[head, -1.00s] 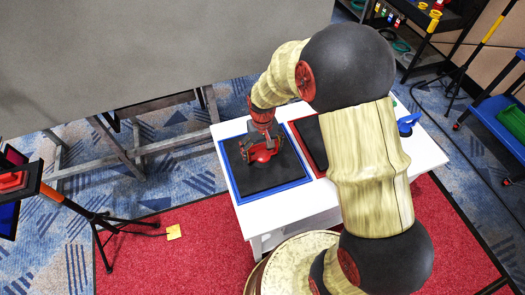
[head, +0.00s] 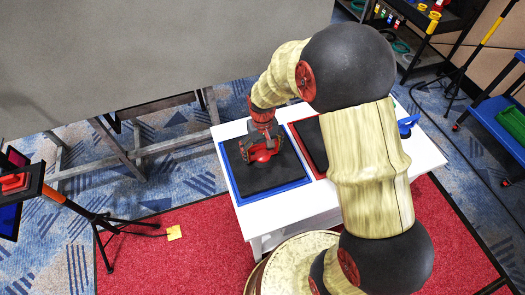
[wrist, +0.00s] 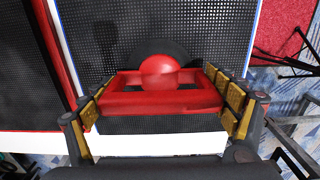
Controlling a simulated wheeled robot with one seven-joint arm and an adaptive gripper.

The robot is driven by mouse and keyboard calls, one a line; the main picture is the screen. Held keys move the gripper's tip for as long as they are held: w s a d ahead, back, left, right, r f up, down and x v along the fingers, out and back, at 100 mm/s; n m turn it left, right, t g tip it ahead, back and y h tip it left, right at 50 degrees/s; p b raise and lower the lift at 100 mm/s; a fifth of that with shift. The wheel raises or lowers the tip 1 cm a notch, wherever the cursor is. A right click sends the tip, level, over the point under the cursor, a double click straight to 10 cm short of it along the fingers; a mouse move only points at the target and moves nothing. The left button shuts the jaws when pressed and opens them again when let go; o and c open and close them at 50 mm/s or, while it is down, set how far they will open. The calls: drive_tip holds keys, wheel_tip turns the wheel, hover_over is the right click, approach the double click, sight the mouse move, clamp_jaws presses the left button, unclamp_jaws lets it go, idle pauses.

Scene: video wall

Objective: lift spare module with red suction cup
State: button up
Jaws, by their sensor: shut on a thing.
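The red suction cup (head: 263,153) has a red frame-like handle and a red ball in its middle in the wrist view (wrist: 160,71). My gripper (head: 262,143) is shut on its handle, with yellow pads at both ends of the handle in the wrist view (wrist: 162,104). The cup's dark round pad shows behind the ball, against a black module. The black module with a blue edge (head: 249,185) lies flat at the left end of the white table. I cannot tell whether the pad touches its face.
A second black module with a red edge (head: 307,135) lies to the right on the white table (head: 428,155), partly hidden by my arm. A blue suction cup (head: 407,124) is at the right. A grey wall panel (head: 120,60) stands behind; a tripod (head: 98,217) is left.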

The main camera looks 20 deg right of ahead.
sight(262, 144)
drive_tip(key=shift+r, duration=0.15)
drive_tip(key=shift+r+p, duration=2.7)
drive_tip(key=shift+r, duration=0.75)
drive_tip(key=shift+w, duration=0.1)
